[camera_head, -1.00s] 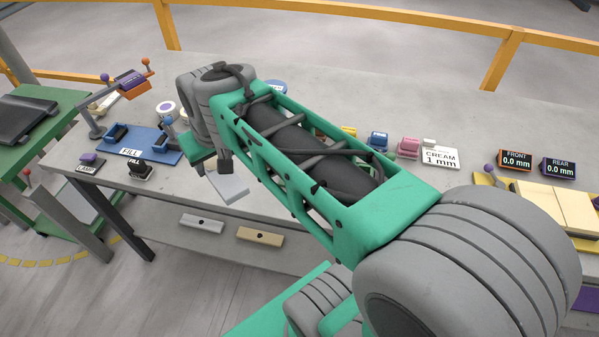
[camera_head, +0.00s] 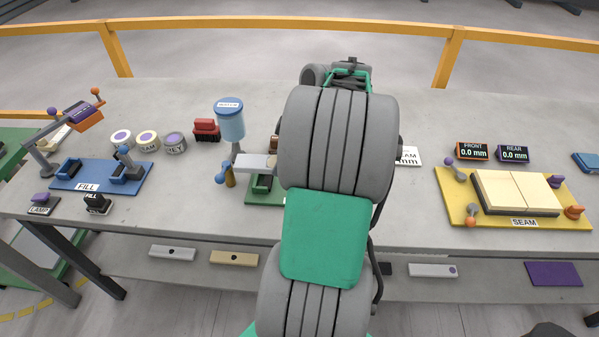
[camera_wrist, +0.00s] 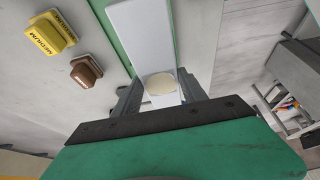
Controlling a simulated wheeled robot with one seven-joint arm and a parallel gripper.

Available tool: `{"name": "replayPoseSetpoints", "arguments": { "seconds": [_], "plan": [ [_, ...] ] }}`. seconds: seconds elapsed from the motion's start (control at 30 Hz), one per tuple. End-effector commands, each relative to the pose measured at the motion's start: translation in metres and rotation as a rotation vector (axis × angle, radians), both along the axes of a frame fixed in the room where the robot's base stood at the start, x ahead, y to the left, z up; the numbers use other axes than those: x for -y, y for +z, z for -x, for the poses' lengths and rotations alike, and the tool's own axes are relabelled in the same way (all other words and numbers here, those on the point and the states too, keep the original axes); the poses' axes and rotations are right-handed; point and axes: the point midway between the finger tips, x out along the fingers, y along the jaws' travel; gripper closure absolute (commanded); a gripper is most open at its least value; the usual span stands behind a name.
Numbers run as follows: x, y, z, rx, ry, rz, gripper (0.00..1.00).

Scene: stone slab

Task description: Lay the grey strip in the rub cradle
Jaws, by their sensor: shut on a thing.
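My gripper (camera_wrist: 161,88) is shut on the pale grey strip (camera_wrist: 140,35), which runs forward between the fingers and has a round cream spot near them. In the head view the strip (camera_head: 252,160) sticks out left of my arm, over or at a green-based fixture (camera_head: 264,196), probably the rub cradle. My arm hides most of that fixture and the gripper there. A green surface (camera_wrist: 187,28) shows beside and below the strip in the wrist view. I cannot tell whether the strip touches the fixture.
A blue water tank (camera_head: 230,122) stands just behind the strip, with a tap (camera_head: 228,177) close to its left end. Yellow (camera_wrist: 50,35) and brown (camera_wrist: 86,71) blocks lie left in the wrist view. The blue FILL board (camera_head: 100,178) and yellow SEAM board (camera_head: 475,215) lie farther off.

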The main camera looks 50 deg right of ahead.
Motion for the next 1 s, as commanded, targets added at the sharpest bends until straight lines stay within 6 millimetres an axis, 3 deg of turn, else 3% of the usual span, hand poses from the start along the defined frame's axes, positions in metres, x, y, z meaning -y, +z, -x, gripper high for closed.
{"name": "replayPoseSetpoints", "arguments": {
  "seconds": [0.2, 0.43, 0.6, 0.8, 0.83, 1.0],
  "plan": [
    [0.036, -0.039, 0.010, 0.000, -0.002, -0.001, 1.00],
    [0.053, -0.061, 0.015, -0.001, -0.002, 0.000, 1.00],
    [0.053, -0.087, 0.014, 0.000, 0.000, 0.000, 1.00],
    [0.053, -0.092, 0.014, 0.002, 0.001, 0.002, 1.00],
    [0.052, -0.093, 0.014, 0.000, 0.001, 0.000, 0.50],
    [0.052, -0.092, 0.014, -0.001, 0.000, 0.001, 0.36]
  ]
}}
